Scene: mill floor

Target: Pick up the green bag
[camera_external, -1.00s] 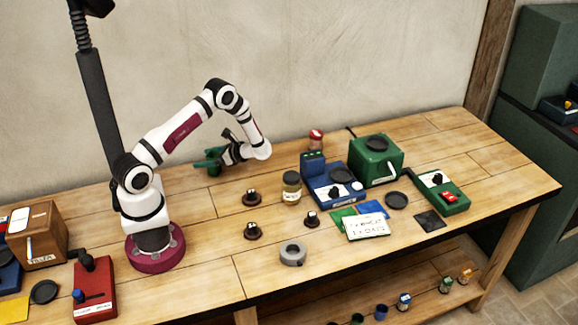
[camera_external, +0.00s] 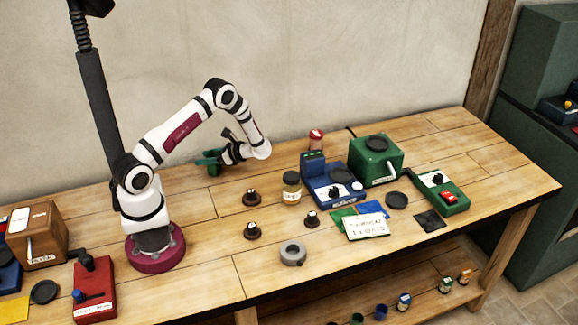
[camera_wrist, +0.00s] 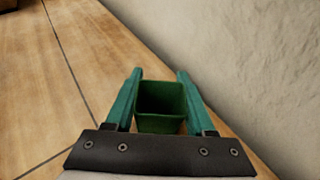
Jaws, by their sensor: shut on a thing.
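The green bag (camera_wrist: 159,125) looks like a square, open-topped dark green container in the wrist view. It stands between the two teal fingers of my gripper (camera_wrist: 159,76), with its open top facing the camera. My gripper is shut on it, one finger along each side. In the external view my gripper (camera_external: 205,158) is low at the back of the bench near the wall, and the green bag (camera_external: 214,168) shows as a small green shape there. I cannot tell whether its base touches the bench.
The wall (camera_wrist: 245,60) is close on the right in the wrist view. A jar (camera_external: 291,188), several dark knobbed pieces and a grey ring (camera_external: 293,253) stand on the bench. A blue device (camera_external: 333,185) and a green box (camera_external: 376,160) are farther right.

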